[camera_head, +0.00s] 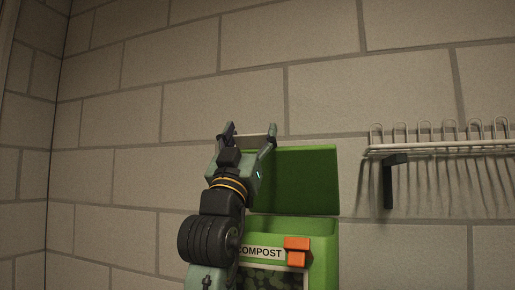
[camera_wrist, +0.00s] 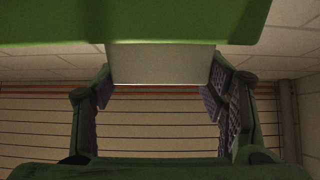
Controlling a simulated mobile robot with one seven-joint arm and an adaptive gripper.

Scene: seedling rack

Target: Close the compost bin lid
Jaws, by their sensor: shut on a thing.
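The compost bin (camera_head: 325,240) is green, with a COMPOST label on its front, partly hidden behind my arm. Its green lid (camera_head: 300,180) stands raised at the back of the bin, so the bin is open. In the wrist view the lid (camera_wrist: 60,22) spans the top of the picture. A pale grey flat tab (camera_wrist: 161,63) sticks out from the lid's edge. My gripper (camera_head: 250,136) is at the upper left of the raised lid, its fingers shut on the two sides of this tab. The fingers (camera_wrist: 160,78) also show in the wrist view.
An orange block (camera_head: 297,250) sits at the bin's front, right of the label. A white wire rack (camera_head: 440,149) on a black bracket (camera_head: 389,180) hangs on the block wall to the right. The wall (camera_head: 130,120) left of my arm is bare.

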